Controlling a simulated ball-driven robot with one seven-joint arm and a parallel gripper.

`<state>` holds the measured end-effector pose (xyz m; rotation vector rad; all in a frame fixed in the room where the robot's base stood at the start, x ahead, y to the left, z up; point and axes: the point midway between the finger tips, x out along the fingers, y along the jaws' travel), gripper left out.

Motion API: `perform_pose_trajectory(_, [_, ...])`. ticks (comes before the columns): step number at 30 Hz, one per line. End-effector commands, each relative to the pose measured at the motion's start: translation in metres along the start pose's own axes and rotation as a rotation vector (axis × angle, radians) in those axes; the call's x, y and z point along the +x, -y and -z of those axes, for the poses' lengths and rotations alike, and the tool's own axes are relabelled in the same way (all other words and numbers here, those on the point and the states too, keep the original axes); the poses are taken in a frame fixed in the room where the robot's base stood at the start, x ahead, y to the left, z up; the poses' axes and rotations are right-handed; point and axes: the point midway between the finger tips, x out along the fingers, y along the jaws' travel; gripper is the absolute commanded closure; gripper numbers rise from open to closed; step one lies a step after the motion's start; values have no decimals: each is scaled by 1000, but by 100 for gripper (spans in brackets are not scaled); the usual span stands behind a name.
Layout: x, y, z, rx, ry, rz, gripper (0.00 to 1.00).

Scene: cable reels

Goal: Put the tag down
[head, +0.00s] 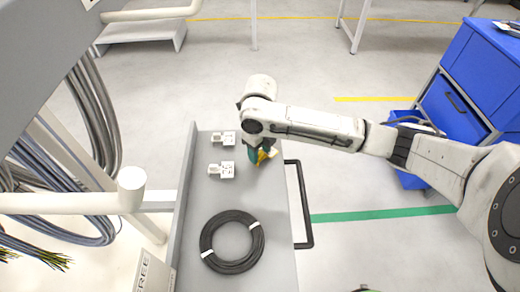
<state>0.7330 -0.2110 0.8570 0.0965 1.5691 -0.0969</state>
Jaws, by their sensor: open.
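A small yellow tag (263,156) shows at the far right part of the grey cart top (188,215), just under my gripper. My gripper (260,153) is over that corner of the cart, with its fingers pointing down. The fingers are open, and the wrist hides part of the tag. I cannot tell from this view whether the tag touches a finger or lies flat on the surface.
Two white connector pieces (222,170) sit to the left on the cart top. A black cable coil (232,242) lies nearer. A cart handle (305,205) runs along the right. Hanging cables (95,115) are at left, and blue drawers (455,105) stand at right.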

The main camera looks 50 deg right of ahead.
Motion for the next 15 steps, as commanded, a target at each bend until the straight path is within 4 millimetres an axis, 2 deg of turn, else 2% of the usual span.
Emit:
perform_pose_trajectory(8, [-7,0,0,0,2,0,50])
perform_pose_trajectory(15, [-50,1,-1,-1,4,2,50])
